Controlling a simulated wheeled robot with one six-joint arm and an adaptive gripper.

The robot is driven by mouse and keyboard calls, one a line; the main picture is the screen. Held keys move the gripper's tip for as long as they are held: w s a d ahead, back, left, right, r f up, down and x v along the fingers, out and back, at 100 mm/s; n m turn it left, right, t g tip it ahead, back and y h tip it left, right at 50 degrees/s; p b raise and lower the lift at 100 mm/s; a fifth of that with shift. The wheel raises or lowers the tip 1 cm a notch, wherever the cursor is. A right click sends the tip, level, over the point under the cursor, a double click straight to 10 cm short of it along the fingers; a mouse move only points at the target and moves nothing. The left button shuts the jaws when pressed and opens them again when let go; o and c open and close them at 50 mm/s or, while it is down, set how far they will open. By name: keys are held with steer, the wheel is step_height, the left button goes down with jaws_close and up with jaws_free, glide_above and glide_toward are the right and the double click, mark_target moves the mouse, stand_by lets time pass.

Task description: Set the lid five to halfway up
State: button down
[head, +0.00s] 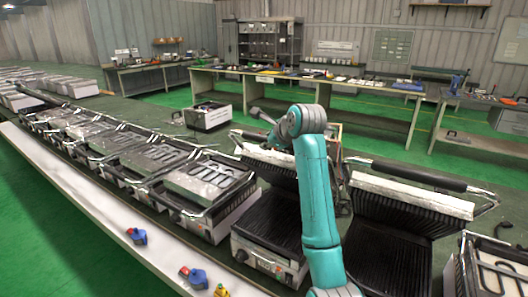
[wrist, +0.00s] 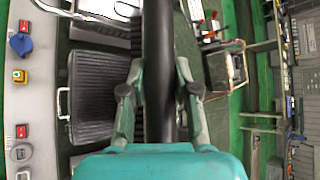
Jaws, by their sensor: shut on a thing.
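In the wrist view my gripper (wrist: 160,95) has its two fingers on either side of a thick dark handle bar (wrist: 158,35), shut on it. In the head view a grill lid (head: 268,160) with a pale edge and dark ribbed underside stands raised behind my teal arm. Its dark handle (head: 243,134) runs behind my wrist, and my gripper's fingers cannot be made out there. The lid leans open above its ribbed lower plate (head: 270,232). No number shows on the lid, so I cannot tell which is five.
A second grill with a raised lid (head: 410,195) stands close on the right. Several grills with flat tops (head: 160,160) line the conveyor to the left. Blue switches (head: 137,236) sit on the pale front rail. Workbenches (head: 310,88) stand behind, across green floor.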

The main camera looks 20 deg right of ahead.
steer(key=shift+w+d+r, duration=0.2)
steer(key=shift+d+r, duration=0.15)
steer(key=c, duration=0.8)
jaws_free()
steer(key=shift+f, duration=0.1)
steer(key=shift+c, duration=0.2)
steer(key=v, duration=1.2)
